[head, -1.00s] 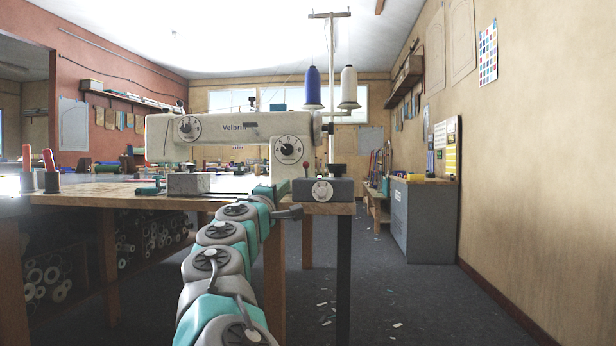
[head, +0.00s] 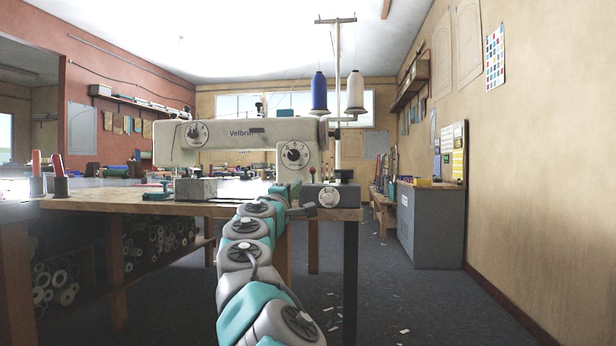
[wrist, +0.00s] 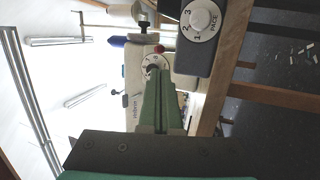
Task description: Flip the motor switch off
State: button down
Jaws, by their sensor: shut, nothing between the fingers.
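A white sewing machine (head: 240,138) marked "Velbrin" stands on the wooden table. A grey box (head: 322,188) with a round white dial sits at the table's right end; in the wrist view the dial (wrist: 199,20) reads "PACE" with numbers. A small red knob (head: 312,171) and a black knob (head: 343,175) show above the box. I cannot tell which part is the motor switch. In the head view the gripper is mostly hidden by my arm, near the table's front edge.
Blue (head: 319,93) and white (head: 355,94) thread cones stand on a tall stand behind the machine. A grey cabinet (head: 437,225) stands by the right wall. The floor between is open, with scattered scraps.

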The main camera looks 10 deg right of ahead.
aim_at(311, 172)
jog(key=p+x, duration=0.2)
jog(key=x, duration=0.5)
jog(key=shift+w+d, duration=0.1)
jog(key=shift+w, duration=0.15)
jog(key=shift+w+d+r+p, duration=0.2)
jog(key=shift+w+r+p, duration=0.15)
jog(key=shift+p, duration=0.2)
jog(key=shift+w+d, duration=0.35)
jog(key=shift+w, duration=0.15)
jog(key=shift+r+p, duration=0.1)
jog(key=shift+p, duration=0.3)
